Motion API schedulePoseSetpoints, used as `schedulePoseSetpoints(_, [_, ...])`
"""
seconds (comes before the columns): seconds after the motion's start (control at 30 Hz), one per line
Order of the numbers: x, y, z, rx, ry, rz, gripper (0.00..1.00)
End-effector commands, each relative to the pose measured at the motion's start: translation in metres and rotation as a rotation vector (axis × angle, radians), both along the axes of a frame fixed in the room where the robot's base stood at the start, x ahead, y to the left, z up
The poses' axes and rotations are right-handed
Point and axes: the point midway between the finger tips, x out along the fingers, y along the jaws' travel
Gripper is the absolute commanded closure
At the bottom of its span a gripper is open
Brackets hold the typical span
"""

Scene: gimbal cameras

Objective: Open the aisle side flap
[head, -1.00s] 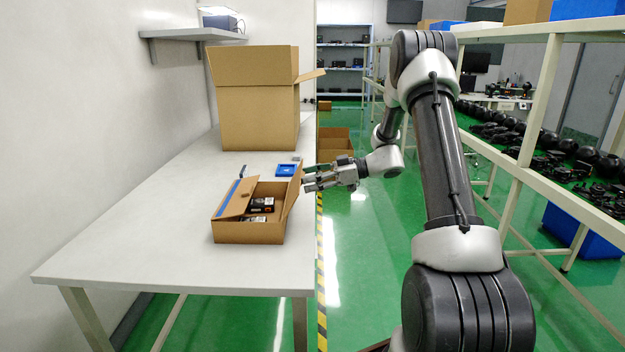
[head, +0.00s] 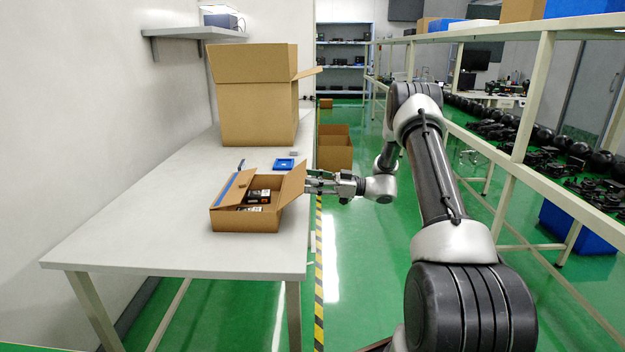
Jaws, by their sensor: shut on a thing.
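A small open cardboard box (head: 245,224) sits on the white table near its aisle edge, with dark packaged items (head: 257,197) inside. Its aisle side flap (head: 293,184) stands up on the right and leans outward. The fingertips are small and partly hidden at the flap.
A tall cardboard box (head: 258,112) with raised flaps stands farther back on the table (head: 150,225). A blue tray (head: 284,164) lies just behind the small box. Another carton (head: 335,150) is on the floor beyond. Rack rails run along the right of the aisle.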

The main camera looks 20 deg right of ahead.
Motion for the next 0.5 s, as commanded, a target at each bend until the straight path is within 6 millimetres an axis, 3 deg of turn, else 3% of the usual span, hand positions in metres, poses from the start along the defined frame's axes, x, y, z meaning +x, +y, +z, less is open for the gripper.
schedulePoseSetpoints(0.03, [-0.0016, 0.0066, -0.0097, 0.006, 0.013, 0.009, 0.9])
schedulePoseSetpoints(0.5, [-0.0023, 0.0055, -0.0125, 0.039, -0.001, 0.008, 0.9])
